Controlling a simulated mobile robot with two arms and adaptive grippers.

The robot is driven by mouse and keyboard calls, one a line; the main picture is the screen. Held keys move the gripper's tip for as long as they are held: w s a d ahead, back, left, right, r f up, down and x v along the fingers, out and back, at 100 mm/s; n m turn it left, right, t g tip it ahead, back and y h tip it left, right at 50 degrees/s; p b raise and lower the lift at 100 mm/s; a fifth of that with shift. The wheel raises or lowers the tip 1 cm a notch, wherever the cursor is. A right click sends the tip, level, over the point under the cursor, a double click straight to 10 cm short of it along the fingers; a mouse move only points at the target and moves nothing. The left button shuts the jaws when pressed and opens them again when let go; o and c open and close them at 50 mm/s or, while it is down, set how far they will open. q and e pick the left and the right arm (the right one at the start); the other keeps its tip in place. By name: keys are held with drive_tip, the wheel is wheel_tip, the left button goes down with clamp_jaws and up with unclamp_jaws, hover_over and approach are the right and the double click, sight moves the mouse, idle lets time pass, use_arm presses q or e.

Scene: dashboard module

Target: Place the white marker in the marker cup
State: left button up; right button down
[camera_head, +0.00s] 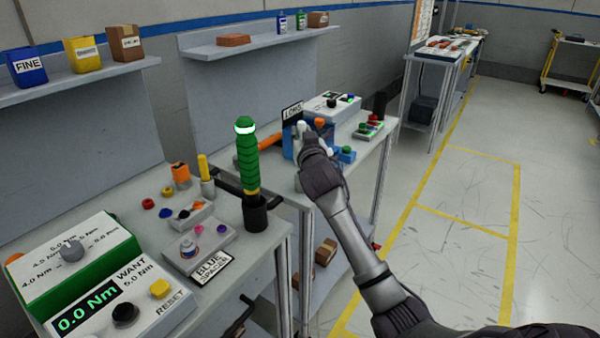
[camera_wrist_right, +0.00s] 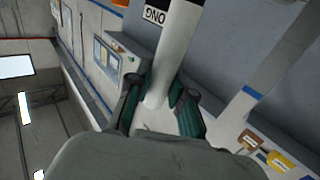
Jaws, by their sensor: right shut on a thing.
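The white marker (camera_wrist_right: 176,48) is a long white cylinder between the teal-padded fingers of my right gripper (camera_wrist_right: 160,100) in the right wrist view. My right gripper (camera_head: 309,143) is shut on it. In the head view this gripper is over the far bench, in front of blue parts, and hides most of the marker. A dark upright cup (camera_head: 379,104) stands at the far right end of that bench, apart from the gripper; I cannot tell for sure that it is the marker cup. My left gripper is not in view.
A green-handled tool (camera_head: 247,160) stands in a black holder (camera_head: 255,214) on the near bench. A box with buttons (camera_head: 332,104) and a small button panel (camera_head: 369,130) are near my right gripper. A sign (camera_head: 292,112) stands behind it.

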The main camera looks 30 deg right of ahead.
drive_tip(key=f, duration=0.3)
drive_tip(key=shift+s+a+f, duration=0.1)
drive_tip(key=shift+s+f, duration=0.05)
drive_tip(key=shift+s, duration=0.05)
wheel_tip(320, 180, down, 4)
drive_tip(key=shift+f, duration=0.15)
drive_tip(key=shift+f+b, duration=0.15)
drive_tip(key=shift+b, duration=0.2)
drive_tip(key=c, duration=1.3)
unclamp_jaws()
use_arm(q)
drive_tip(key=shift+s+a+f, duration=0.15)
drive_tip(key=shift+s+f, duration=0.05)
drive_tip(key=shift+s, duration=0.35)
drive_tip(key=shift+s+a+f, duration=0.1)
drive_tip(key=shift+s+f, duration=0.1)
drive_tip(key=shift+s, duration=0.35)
use_arm(e)
drive_tip(key=shift+o, duration=1.3)
